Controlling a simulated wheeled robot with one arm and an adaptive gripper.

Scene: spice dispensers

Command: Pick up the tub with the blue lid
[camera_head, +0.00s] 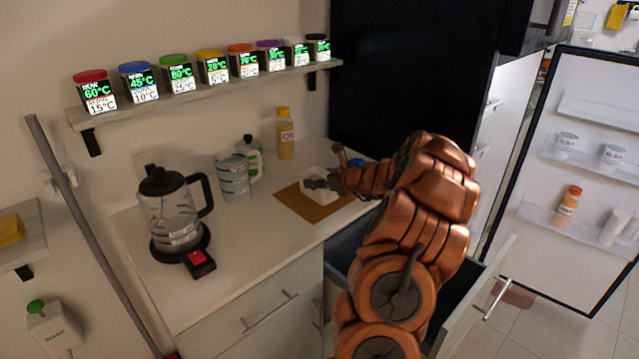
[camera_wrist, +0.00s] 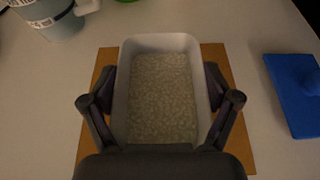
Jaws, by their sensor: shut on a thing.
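A white open tub (camera_wrist: 120,95) filled with pale grains sits over a brown board (camera_wrist: 238,150). In the head view the tub (camera_head: 322,199) is partly hidden by my gripper (camera_head: 320,184). In the wrist view the fingers of my gripper (camera_wrist: 161,95) are on both sides of the tub and shut on it. I cannot tell whether the tub touches the board. A flat blue lid with a raised middle (camera_wrist: 292,95) lies apart on the counter to the right; in the head view it is mostly behind my arm.
A kettle (camera_head: 172,215), a striped pitcher (camera_head: 234,180) and a yellow-capped bottle (camera_head: 285,135) stand on the counter. Several labelled jars, one blue-lidded (camera_head: 138,83), line the shelf (camera_head: 215,92). An open drawer (camera_head: 470,310) is below my arm. An open fridge door (camera_head: 560,240) stands right.

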